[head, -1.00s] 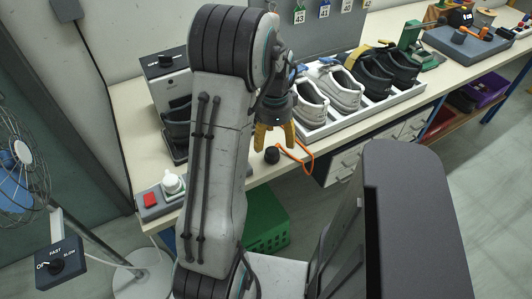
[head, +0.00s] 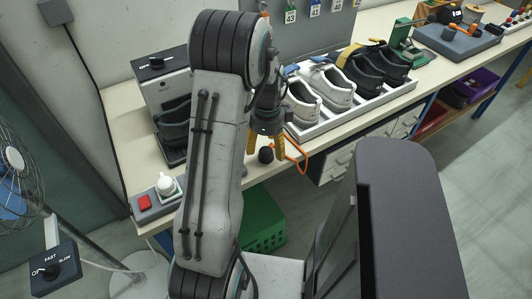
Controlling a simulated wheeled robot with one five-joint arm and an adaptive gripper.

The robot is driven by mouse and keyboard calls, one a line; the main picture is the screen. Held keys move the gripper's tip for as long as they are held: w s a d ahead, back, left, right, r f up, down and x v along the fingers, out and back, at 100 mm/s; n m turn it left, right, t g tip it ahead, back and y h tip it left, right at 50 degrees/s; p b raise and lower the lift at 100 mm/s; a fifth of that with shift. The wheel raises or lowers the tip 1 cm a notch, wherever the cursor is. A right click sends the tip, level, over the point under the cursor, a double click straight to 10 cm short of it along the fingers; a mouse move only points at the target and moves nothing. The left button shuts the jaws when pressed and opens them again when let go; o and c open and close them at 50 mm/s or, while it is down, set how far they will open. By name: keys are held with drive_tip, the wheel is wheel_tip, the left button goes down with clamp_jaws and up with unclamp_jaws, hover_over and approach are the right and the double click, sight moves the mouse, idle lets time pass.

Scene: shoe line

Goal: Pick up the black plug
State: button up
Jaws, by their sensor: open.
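The black plug (head: 266,155) is a small dark round piece on the front part of the workbench, with an orange cord (head: 302,153) looping to its right and over the bench edge. My gripper (head: 265,146) points down with yellow fingers just above and around the plug in the picture. It is open. My arm covers part of the bench, and one finger is partly hidden. I cannot tell whether a finger touches the plug.
A white tray (head: 384,101) of white and black shoes stands right of my gripper. A grey machine (head: 163,92) with a dark shoe stands at left. A grey block with a red button (head: 145,201) and a white plug (head: 166,185) sits front left. A green crate (head: 262,222) is below.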

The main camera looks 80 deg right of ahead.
sight(267, 150)
drive_tip(key=shift+d+f, duration=0.1)
drive_tip(key=shift+f, duration=1.8)
drive_tip(key=c, duration=1.3)
